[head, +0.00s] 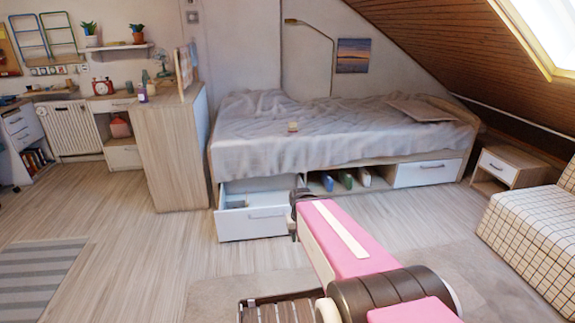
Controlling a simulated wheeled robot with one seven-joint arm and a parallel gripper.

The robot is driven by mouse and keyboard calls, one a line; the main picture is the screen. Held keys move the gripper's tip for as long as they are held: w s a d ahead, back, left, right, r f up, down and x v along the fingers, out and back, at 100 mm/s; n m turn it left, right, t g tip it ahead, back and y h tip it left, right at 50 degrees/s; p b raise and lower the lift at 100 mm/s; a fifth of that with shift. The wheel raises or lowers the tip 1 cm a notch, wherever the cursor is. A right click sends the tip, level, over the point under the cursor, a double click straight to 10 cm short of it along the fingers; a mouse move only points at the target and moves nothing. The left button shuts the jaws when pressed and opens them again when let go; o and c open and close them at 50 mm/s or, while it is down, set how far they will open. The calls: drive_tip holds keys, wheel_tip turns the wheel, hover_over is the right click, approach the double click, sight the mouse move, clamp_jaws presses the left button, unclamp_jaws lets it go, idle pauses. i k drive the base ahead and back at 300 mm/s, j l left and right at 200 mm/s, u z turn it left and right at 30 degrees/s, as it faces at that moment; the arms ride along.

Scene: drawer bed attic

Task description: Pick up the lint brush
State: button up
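I cannot clearly make out a lint brush. A small tan object (293,127) lies on the bed's grey cover, too small to identify. The open drawer (254,224) under the bed's left end holds a small blue-grey thing (237,203), partly hidden by the drawer front and also too small to identify. My pink arm reaches from the lower right toward the floor in front of the bed. Its far end is a dark joint just right of the open drawer.
The bed (330,150) stands against the back wall, with books in its open middle shelf and a closed drawer (427,173) at right. A wooden cabinet (172,150) stands left of it. A nightstand (511,166) and checkered sofa (535,220) are at right.

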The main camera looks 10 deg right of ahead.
sight(292, 128)
drive_tip(key=i+l+z, duration=0.15)
drive_tip(key=i+l, duration=0.5)
drive_tip(key=i+l+z, duration=0.2)
drive_tip(key=i+l, duration=0.35)
drive_tip(key=i, duration=0.15)
